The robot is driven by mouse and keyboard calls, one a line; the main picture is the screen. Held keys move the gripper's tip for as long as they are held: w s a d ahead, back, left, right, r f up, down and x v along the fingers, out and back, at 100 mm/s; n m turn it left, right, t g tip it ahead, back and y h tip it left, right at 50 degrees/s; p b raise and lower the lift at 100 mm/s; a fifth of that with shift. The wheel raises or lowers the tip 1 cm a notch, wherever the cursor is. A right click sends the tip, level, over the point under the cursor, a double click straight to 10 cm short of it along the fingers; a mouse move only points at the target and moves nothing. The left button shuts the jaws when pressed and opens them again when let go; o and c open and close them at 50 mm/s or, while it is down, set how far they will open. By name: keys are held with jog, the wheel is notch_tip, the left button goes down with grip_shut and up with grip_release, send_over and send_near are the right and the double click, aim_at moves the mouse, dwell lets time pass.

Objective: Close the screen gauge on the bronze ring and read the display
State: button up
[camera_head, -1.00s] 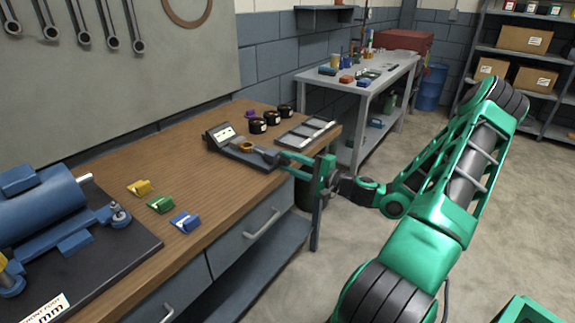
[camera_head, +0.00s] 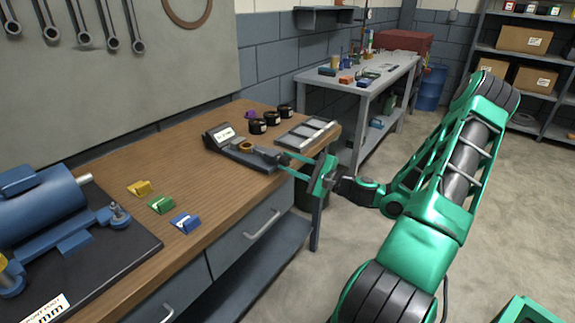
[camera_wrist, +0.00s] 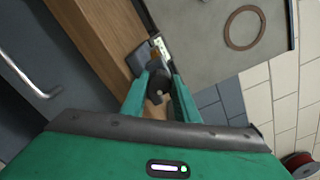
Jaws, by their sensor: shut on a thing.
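The screen gauge (camera_head: 234,152) lies on the wooden bench, its lit display (camera_head: 222,135) tilted up at the left end; the reading is too small to make out. The bronze ring (camera_head: 246,147) sits on the gauge, just right of the display. My gripper (camera_head: 279,156) reaches in from the right and is shut on the gauge's dark sliding part (camera_wrist: 157,84), between its two green fingers in the wrist view. I cannot tell whether the sliding part touches the ring. In the wrist view the display (camera_wrist: 161,46) is partly visible beyond the fingers.
Several dark labelled rolls (camera_head: 258,126) stand behind the gauge, and a grey divided tray (camera_head: 305,133) lies behind my fingers. Yellow, green and blue blocks (camera_head: 185,222) and a blue machine (camera_head: 45,220) are at the left. Bare bench top lies in front of the gauge.

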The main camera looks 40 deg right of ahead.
jog(key=shift+d+f, duration=0.15)
jog(key=shift+f, duration=0.05)
jog(key=o, duration=1.1)
jog(key=shift+r, duration=0.1)
jog(key=shift+s, duration=0.1)
jog(key=v, duration=1)
jog(key=shift+s, duration=0.25)
